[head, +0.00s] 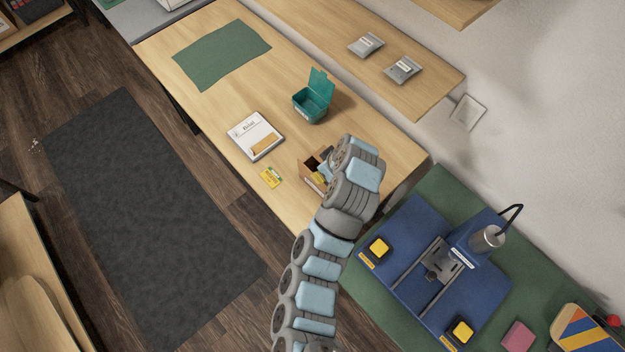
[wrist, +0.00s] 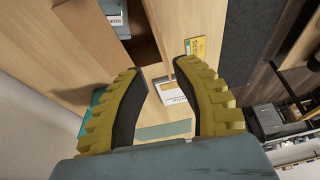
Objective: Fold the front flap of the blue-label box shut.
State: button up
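A small brown cardboard box (head: 307,172) stands near the front edge of the wooden table in the head view, partly hidden by my arm. Its top looks open, with dark space inside. No blue label can be made out. In the wrist view a brown cardboard panel of the box (wrist: 88,32) fills the upper left, beside a dark opening with a grey, white-labelled packet (wrist: 116,18). Which panel is the front flap, I cannot tell. My gripper (wrist: 161,68) has its two yellow fingers apart, with nothing held between them. It is close to the box; contact is unclear.
A yellow card (head: 271,177) lies just left of the box. A white printed booklet (head: 255,141) and an open teal box (head: 312,104) stand farther back. A green mat (head: 222,54) lies at the far end. A blue fixture (head: 405,232) occupies the green bench at right.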

aim_at(310, 179)
jog(key=shift+x, duration=0.95)
jog(key=shift+p+x, duration=0.85)
jog(key=shift+x, duration=3.6)
jog(key=shift+s+a, duration=0.1)
jog(key=shift+c, duration=0.4)
grip_shut()
